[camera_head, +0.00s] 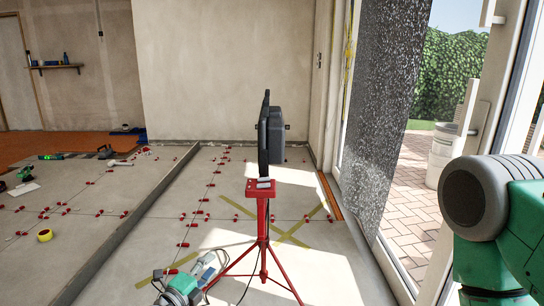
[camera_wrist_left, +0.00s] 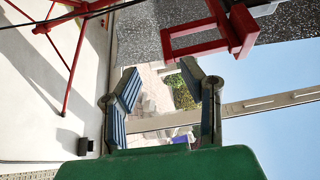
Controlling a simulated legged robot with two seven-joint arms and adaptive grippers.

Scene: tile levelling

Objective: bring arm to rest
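My left gripper (camera_head: 205,266) shows at the bottom of the head view, low and left of the red tripod's legs. In the left wrist view my left gripper (camera_wrist_left: 162,72) has its two blue-grey ridged fingers spread apart, with nothing between them. Part of my right arm (camera_head: 490,215), green with a grey rounded joint, fills the lower right of the head view. My right gripper is out of view.
A red tripod (camera_head: 262,215) carrying a black lamp (camera_head: 270,134) stands close ahead; its red legs also show in the left wrist view (camera_wrist_left: 72,70). Red levelling clips dot the tiled floor. A speckled panel (camera_head: 380,110) stands by the doorway.

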